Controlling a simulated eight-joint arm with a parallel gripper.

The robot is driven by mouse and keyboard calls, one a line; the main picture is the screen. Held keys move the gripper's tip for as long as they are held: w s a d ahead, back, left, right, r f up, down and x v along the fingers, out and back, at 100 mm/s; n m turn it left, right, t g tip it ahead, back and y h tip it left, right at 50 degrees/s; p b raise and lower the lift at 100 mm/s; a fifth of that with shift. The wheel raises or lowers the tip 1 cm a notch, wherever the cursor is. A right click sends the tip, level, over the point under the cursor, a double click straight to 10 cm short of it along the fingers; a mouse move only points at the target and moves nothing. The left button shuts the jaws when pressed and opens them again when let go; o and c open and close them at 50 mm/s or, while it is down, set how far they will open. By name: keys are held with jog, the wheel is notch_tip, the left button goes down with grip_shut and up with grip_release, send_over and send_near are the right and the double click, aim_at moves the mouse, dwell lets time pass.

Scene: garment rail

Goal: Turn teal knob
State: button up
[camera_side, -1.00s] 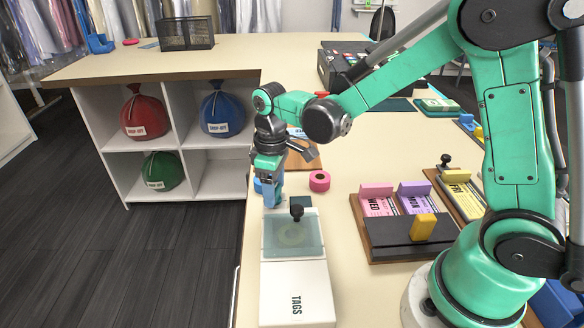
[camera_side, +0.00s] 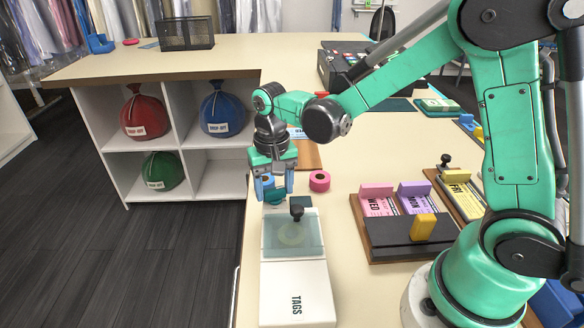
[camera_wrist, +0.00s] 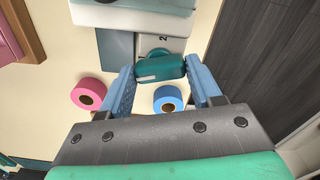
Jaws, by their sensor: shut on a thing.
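The teal knob (camera_side: 275,197) is low between the fingers of my gripper (camera_side: 274,192), at the far end of the white TAGS box. In the wrist view the teal knob (camera_wrist: 162,68) is a bar on a round base, lying across the gap, with a pale mark near its left end. The blue fingers of my gripper (camera_wrist: 160,72) are at the two ends of the bar and shut on it. The knob sits on a grey and white plate (camera_wrist: 115,48), partly hidden by the bar.
A pink tape roll (camera_side: 319,181) and a blue roll (camera_wrist: 168,98) lie close by. The TAGS box (camera_side: 297,290) has a black knob (camera_side: 297,210) on its clear lid. A wooden rack with day cards (camera_side: 405,225) stands to the right.

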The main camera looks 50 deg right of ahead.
aim_at(275, 190)
jog(key=shift+m, duration=1.6)
jog(key=o, duration=1)
jog(key=shift+r, duration=2.85)
